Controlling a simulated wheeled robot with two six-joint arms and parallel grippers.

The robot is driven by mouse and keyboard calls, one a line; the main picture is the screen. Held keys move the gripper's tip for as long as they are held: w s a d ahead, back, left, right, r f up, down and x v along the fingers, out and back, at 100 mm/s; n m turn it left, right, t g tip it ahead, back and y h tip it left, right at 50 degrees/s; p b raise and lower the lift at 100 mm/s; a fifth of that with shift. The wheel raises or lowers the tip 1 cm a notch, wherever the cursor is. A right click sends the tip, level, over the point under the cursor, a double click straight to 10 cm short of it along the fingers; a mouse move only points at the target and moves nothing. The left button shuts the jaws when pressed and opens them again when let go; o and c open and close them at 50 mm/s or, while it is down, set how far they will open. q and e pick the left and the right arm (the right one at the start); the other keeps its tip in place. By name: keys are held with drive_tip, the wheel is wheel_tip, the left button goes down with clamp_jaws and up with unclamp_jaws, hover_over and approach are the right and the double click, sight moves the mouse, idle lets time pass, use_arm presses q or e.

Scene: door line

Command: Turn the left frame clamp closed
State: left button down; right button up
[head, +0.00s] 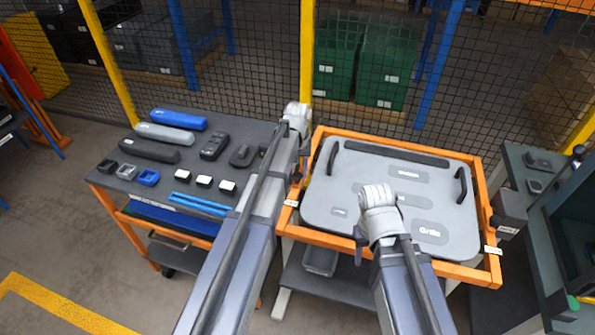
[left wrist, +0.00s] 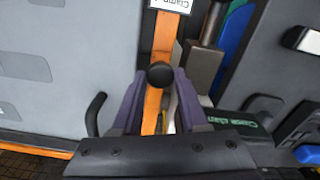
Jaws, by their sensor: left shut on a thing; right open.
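The left frame clamp is on the left side of the orange frame, mostly hidden behind my left arm in the head view. In the left wrist view its black round knob (left wrist: 160,74) sits between my purple fingers, with a grey clamp body (left wrist: 204,68) beside it. My left gripper (left wrist: 160,90) is shut on this knob; it also shows in the head view (head: 298,166), partly hidden by its own wrist. My right gripper (head: 361,243) is open and empty, over the lower part of the grey door panel (head: 330,205).
The orange frame (head: 470,272) holds the panel with black handles (head: 331,157). A dark clamp block (head: 509,208) is at its right side. A cart (head: 110,178) on the left carries coloured door parts and small cups. A mesh fence (head: 270,75) stands behind.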

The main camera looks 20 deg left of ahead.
use_arm(q)
drive_tip(key=shift+m, duration=0.4)
idle(0.7)
drive_tip(key=m, duration=1.3)
drive_tip(key=shift+m, duration=2.2)
drive_tip(key=shift+c, duration=2.2)
unclamp_jaws()
